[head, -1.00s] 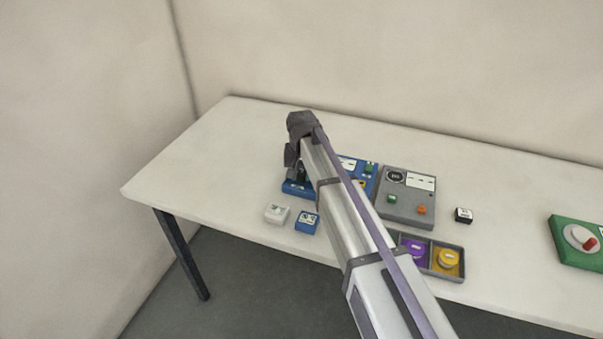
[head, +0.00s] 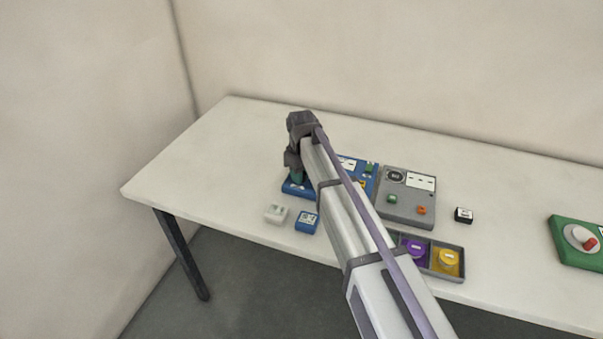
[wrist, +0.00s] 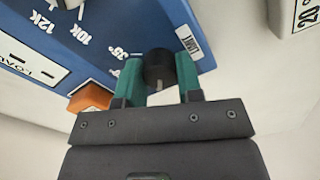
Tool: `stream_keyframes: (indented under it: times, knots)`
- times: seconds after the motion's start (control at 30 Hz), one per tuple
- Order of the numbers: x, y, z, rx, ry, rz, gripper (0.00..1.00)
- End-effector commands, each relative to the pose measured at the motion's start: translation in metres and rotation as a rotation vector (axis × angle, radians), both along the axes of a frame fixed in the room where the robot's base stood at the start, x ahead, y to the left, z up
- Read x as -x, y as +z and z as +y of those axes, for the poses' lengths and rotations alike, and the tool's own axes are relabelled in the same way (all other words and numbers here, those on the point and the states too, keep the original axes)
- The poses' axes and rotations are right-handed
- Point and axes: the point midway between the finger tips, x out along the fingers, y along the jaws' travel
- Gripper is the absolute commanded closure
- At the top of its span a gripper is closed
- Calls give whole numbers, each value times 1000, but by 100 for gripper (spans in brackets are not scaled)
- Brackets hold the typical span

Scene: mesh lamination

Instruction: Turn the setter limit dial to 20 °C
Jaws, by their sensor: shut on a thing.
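The limit dial is a small black round knob (wrist: 159,68) on the blue setter panel (wrist: 125,20), beside a white LIMIT label (wrist: 196,38). A 35° mark shows to its left. My gripper (wrist: 159,76) is shut on the dial, with one green finger on each side of it. In the head view my gripper (head: 296,172) is over the left part of the blue panel (head: 290,188), and my arm hides much of that panel.
A grey control unit (head: 423,207) stands right of the blue panel. A white block (head: 276,213) and a blue block (head: 307,222) sit in front. The table's left side is clear.

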Motion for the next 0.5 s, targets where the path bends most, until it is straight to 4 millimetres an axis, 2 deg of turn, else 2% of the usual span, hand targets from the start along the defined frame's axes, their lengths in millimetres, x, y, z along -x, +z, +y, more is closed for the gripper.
stream_keyframes:
  times: [0.2,0.5]
  knots:
    - [1,0,0,0,83,1,90]
    - [1,0,0,0,115,1,90]
